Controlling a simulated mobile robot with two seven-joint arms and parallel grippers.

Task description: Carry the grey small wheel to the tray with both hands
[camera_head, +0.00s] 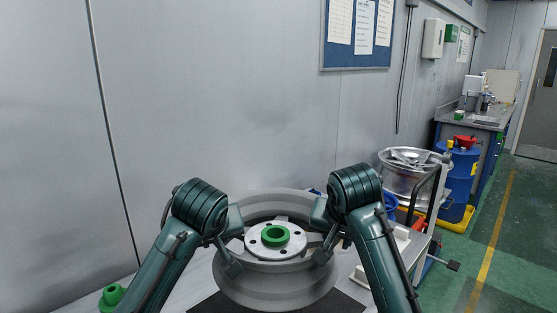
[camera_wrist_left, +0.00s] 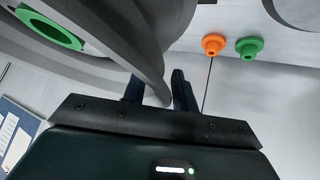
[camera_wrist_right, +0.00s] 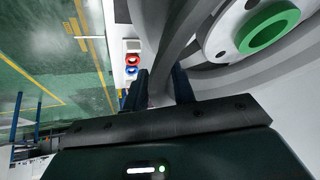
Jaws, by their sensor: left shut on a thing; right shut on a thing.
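The grey small wheel (camera_head: 275,287) is in the middle of the head view, lying flat with its hub up. A green ring-shaped part (camera_head: 275,236) sits at the centre of its pale hub plate. My left gripper (camera_head: 232,262) is shut on the left side of the wheel's rim; the left wrist view shows its fingers (camera_wrist_left: 160,92) on either side of the rim. My right gripper (camera_head: 322,250) is shut on the right side of the rim; its fingers (camera_wrist_right: 160,88) also straddle the rim in the right wrist view. I cannot tell which surface is the tray.
A green spindle piece (camera_head: 112,296) stands on the table at the lower left. An orange piece (camera_wrist_left: 214,44) and a green one show in the left wrist view. A wall is behind.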

